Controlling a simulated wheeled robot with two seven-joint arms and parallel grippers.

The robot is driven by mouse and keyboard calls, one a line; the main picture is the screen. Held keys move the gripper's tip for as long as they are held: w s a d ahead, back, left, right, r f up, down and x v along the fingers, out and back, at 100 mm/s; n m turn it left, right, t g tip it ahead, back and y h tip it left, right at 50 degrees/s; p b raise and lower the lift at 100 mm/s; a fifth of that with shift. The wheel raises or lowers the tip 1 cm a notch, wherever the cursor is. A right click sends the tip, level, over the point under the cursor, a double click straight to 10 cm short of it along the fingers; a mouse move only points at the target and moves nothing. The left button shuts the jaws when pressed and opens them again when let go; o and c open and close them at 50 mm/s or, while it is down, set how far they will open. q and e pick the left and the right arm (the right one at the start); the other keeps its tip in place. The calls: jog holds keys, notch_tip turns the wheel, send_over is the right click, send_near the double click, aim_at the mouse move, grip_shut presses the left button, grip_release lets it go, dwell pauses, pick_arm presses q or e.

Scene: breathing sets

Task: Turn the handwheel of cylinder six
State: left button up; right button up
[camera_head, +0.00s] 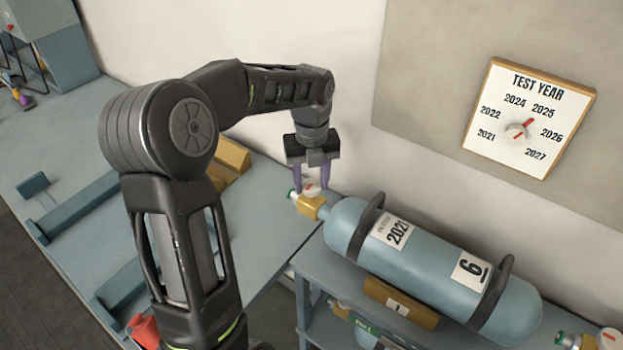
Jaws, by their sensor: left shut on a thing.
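Cylinder six (430,260) is a pale blue cylinder with black bands, lying on its side on a stand at the right. Its labels read 2021 and 6. Its brass valve (311,207) is at its left end, with a green piece at the tip. The handwheel (311,186), white with a red mark, sits on top of the valve. My left gripper (312,184) points down over the valve, its purple fingers shut on the handwheel, one on each side. My right gripper is not in view.
A blue-grey bench (260,265) with wooden blocks (230,160) stands left of the cylinder. A test-year dial board (528,118) hangs on the wall.

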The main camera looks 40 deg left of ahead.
aim_at(312, 184)
pick_arm(q)
jog(key=m+p, duration=0.1)
jog(key=m, duration=0.2)
jog(key=shift+r+m, duration=0.15)
jog(key=shift+m, duration=0.25)
jog(key=shift+m+p, duration=0.85)
jog(key=shift+m, duration=0.85)
jog(key=o, duration=1.4)
notch_tip(312, 184, up, 8)
jog(key=shift+f, duration=0.2)
